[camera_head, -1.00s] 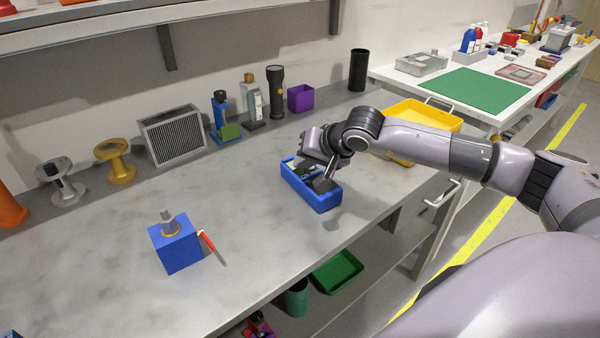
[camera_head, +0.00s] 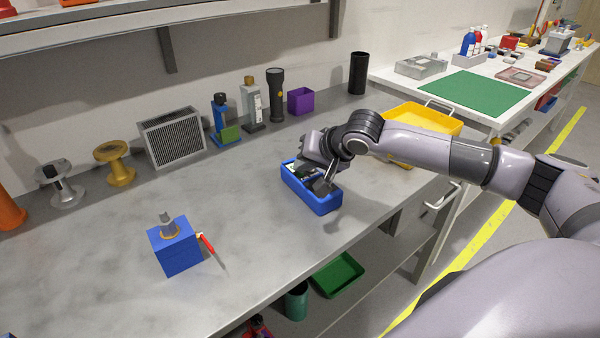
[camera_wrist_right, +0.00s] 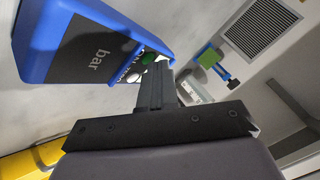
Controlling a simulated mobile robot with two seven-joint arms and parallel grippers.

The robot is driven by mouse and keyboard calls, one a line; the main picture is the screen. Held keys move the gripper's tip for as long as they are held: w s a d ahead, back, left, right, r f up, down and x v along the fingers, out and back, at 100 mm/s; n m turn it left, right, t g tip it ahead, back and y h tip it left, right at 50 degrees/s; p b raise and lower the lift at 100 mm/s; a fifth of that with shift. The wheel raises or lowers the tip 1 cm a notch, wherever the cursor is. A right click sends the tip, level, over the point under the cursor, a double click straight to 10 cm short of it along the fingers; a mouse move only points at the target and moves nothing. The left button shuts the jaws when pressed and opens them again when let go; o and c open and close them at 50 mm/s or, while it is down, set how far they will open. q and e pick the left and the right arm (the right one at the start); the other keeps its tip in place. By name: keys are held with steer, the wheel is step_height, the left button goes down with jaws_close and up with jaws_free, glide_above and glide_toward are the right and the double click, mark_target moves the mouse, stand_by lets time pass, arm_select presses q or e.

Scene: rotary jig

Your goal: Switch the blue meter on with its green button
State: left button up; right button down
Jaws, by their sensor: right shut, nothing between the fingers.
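The blue meter (camera_head: 327,200) lies on the grey workbench in the head view, under my right gripper. In the right wrist view the meter (camera_wrist_right: 125,22) shows at the upper left, with a dark face marked "bar". Its green button (camera_wrist_right: 147,57) sits at the face's end, beside a pale button. My right gripper (camera_head: 324,183) is shut and empty, with its fingertips over the meter. In the wrist view the closed fingertips (camera_wrist_right: 158,68) are right beside the green button and partly cover this end of the face. I cannot tell whether they touch it. My left gripper is not in view.
A yellow tray (camera_head: 443,121) stands right of the meter. A blue block with a red-handled lever (camera_head: 176,252) sits at the front left. A grille box (camera_head: 173,138), a torch (camera_head: 276,95) and a purple bin (camera_head: 300,101) line the back. The bench between is clear.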

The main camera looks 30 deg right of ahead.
mark_target(304, 177)
steer(key=shift+r, duration=0.6)
step_height(304, 177, up, 6)
steer(key=p, duration=0.3)
steer(key=shift+s, duration=0.1)
stand_by(0.6)
